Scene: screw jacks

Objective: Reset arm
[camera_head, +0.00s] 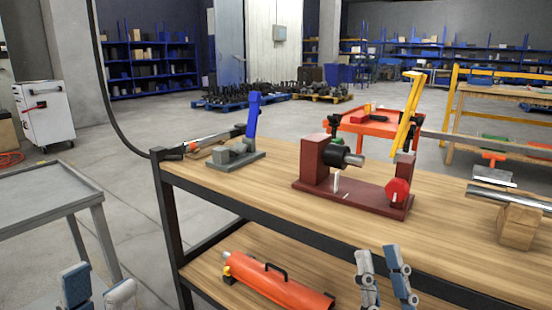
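My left gripper (95,275) shows at the bottom left edge, in front of the grey metal table. Its two blue-and-grey fingers are apart with nothing between them. My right gripper (378,252) shows at the bottom, right of centre, in front of the wooden workbench (260,192). Its fingers point up with a gap between them, and no object shows in it. Both wrists are cut off by the lower edge. A dark red fixture (317,166) with a black cylinder and red knob stands on the bench, apart from both grippers.
A grey device with a blue lever (253,118) stands on the bench's left. An orange cylinder (275,282) lies on the lower shelf. A metal bar on wooden blocks (518,215) is at right. The grey table (45,195) stands left, with bare floor between.

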